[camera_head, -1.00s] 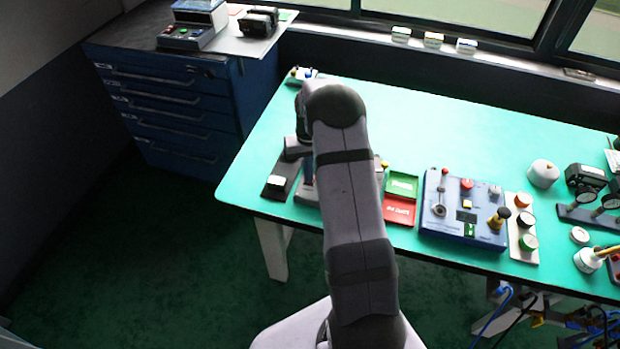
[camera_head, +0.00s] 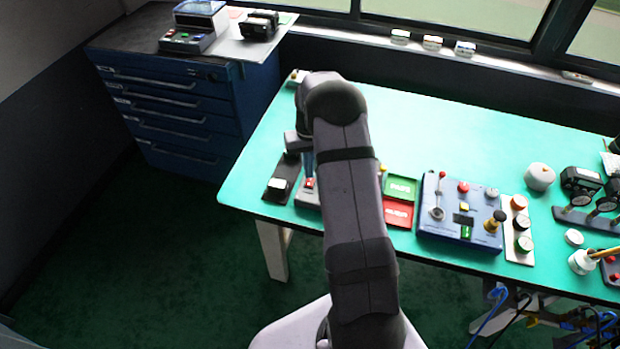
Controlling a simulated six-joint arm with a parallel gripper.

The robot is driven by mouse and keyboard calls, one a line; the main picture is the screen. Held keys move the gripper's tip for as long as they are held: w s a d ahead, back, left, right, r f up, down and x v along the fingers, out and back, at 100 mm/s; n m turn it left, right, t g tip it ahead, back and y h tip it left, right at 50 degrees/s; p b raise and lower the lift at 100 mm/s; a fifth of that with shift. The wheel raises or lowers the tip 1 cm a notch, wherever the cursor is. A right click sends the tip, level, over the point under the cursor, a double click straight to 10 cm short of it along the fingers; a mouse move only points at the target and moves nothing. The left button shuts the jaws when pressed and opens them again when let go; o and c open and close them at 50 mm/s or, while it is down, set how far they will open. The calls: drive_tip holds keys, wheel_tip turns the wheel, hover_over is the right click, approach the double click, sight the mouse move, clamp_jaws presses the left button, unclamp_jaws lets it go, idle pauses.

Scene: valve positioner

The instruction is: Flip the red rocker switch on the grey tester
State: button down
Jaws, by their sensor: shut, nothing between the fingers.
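The grey tester (camera_head: 304,198) lies near the left front part of the green bench, partly hidden behind my arm. Its red rocker switch (camera_head: 309,184) shows as a small red patch beside the arm. My gripper (camera_head: 308,174) points down just above the switch, with its fingers shut and empty. Whether the fingertips touch the switch is too small to tell, and so is which way the rocker is tilted.
A black box with a white top (camera_head: 277,184) lies just left of the tester. Right of my arm are green and red trays (camera_head: 399,214) and a blue control panel (camera_head: 431,224). The bench (camera_head: 450,130) is clear at the back.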

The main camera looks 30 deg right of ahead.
sight(309, 183)
wheel_tip(309, 183, up, 3)
drive_tip(key=shift+r+p, duration=0.1)
drive_tip(key=shift+p, duration=0.85)
drive_tip(key=s+a+f+g+y, duration=0.1)
drive_tip(key=s+a+f, duration=0.15)
drive_tip(key=s, duration=0.65)
drive_tip(key=s+a+f+g, duration=0.15)
drive_tip(key=s+a, duration=0.25)
drive_tip(key=s, duration=0.4)
drive_tip(key=s+a+r+n, duration=0.1)
drive_tip(key=s+a+r, duration=0.65)
drive_tip(key=s, duration=0.45)
drive_tip(key=w+a+r+n+t+h, duration=0.1)
drive_tip(key=w+a+r+n+t, duration=0.1)
drive_tip(key=r, duration=0.4)
drive_tip(key=shift+w+a, duration=0.4)
drive_tip(key=shift+w, duration=0.15)
